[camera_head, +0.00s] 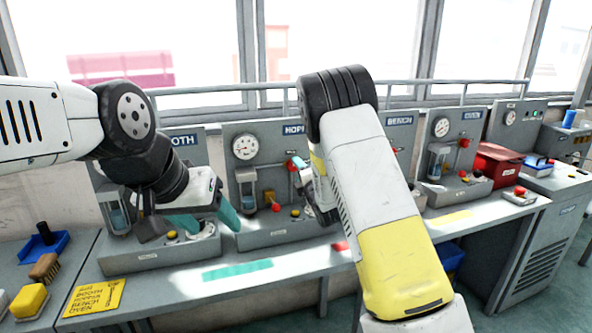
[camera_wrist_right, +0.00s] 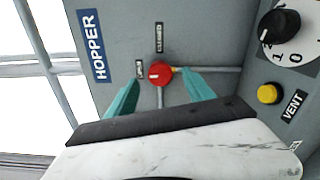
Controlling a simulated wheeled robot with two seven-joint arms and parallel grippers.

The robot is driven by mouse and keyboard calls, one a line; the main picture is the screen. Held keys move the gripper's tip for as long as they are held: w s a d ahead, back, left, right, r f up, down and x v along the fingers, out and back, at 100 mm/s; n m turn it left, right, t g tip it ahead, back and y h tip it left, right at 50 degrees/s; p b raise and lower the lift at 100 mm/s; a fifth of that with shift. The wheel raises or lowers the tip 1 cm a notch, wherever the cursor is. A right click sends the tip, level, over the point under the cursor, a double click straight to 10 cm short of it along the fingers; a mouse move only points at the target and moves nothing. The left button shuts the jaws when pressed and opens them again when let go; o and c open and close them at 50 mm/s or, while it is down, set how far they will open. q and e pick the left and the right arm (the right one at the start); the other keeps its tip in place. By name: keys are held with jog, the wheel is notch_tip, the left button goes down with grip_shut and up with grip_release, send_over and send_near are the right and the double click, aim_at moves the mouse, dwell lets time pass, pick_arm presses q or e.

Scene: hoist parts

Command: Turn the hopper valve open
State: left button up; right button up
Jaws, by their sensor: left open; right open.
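The red hopper valve (camera_wrist_right: 160,72) is a round knob on a grey pipe, on the grey panel labelled HOPPER (camera_wrist_right: 93,45). Small plates stand above it and to its left; the upper one seems to read CLOSED. My right gripper (camera_wrist_right: 158,84) is open, its teal fingers on either side of the valve, with gaps visible. In the head view my right gripper (camera_head: 302,172) is at the hopper station, where my arm partly hides the valve (camera_head: 291,165). My left gripper (camera_head: 205,220) is open and empty in front of the TOOTH-side station.
The hopper panel has a gauge (camera_head: 245,147). A vent dial (camera_wrist_right: 290,30) and yellow button (camera_wrist_right: 268,94) sit right of the valve in the wrist view. The bench station (camera_head: 400,122) and red box (camera_head: 497,165) lie further right. A yellow card (camera_head: 95,297) lies at front left.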

jog(key=v, duration=0.4)
jog(key=shift+s, duration=0.15)
jog(key=shift+d, duration=0.15)
dwell(0.7)
